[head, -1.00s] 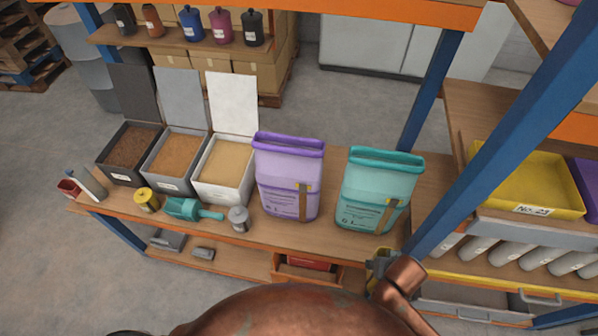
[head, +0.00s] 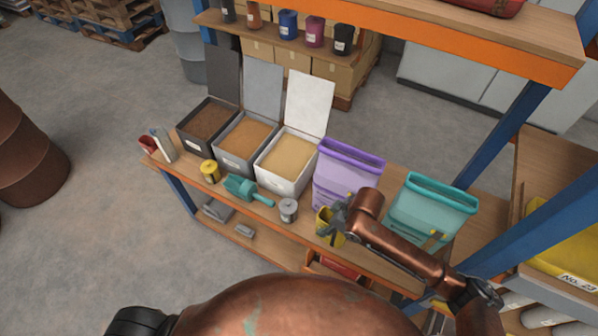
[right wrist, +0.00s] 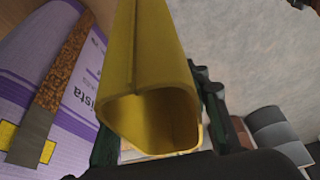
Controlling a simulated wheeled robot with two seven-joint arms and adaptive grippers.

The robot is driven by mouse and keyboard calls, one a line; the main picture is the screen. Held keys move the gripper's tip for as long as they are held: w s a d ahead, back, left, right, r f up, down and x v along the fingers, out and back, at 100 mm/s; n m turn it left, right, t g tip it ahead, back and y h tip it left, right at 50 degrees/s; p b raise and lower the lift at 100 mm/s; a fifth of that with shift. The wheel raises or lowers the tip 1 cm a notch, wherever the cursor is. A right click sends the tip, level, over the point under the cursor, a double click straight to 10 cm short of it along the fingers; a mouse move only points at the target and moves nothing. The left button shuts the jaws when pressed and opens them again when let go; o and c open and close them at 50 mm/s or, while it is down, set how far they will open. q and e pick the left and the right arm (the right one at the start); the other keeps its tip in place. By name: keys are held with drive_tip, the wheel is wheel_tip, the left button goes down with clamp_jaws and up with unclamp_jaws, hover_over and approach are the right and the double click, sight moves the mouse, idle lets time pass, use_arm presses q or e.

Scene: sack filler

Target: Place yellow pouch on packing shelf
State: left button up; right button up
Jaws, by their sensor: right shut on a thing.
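My right gripper (head: 334,222) is shut on a small yellow pouch (head: 327,232), held in front of the purple sack and near the bench's front edge. In the right wrist view the pouch (right wrist: 150,70) is a hollow yellow form with its open end towards the camera and dark fingers on both sides. Its far end is hidden. I cannot tell which shelf is the packing shelf; a wooden shelf (head: 545,165) stands at the right, and another with an orange beam (head: 450,52) is overhead. My left gripper is not in view.
On the bench stand a purple sack (head: 348,165), a teal sack (head: 432,205) partly behind my right arm, and open bins with raised lids (head: 285,165). A teal scoop (head: 245,190) and a grey canister (head: 288,210) lie in front. A blue post (head: 510,135) stands at the right.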

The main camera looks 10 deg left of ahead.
drive_tip(key=shift+w+a+r+n, duration=0.25)
drive_tip(key=shift+a+r+n, duration=0.2)
drive_tip(key=shift+a, duration=0.2)
drive_tip(key=shift+w+d+f+p, duration=0.1)
drive_tip(key=shift+w+d+f, duration=0.1)
drive_tip(key=shift+d+f, duration=2.1)
drive_tip(key=shift+w+d+f+p, duration=0.15)
drive_tip(key=shift+d+f, duration=1.95)
drive_tip(key=shift+d, duration=0.25)
drive_tip(key=shift+w+d+f+p, duration=0.1)
drive_tip(key=shift+w+d+f, duration=0.1)
drive_tip(key=shift+d+f, duration=2.1)
drive_tip(key=o, duration=0.8)
drive_tip(key=shift+o, duration=0.2)
drive_tip(key=shift+r, duration=0.1)
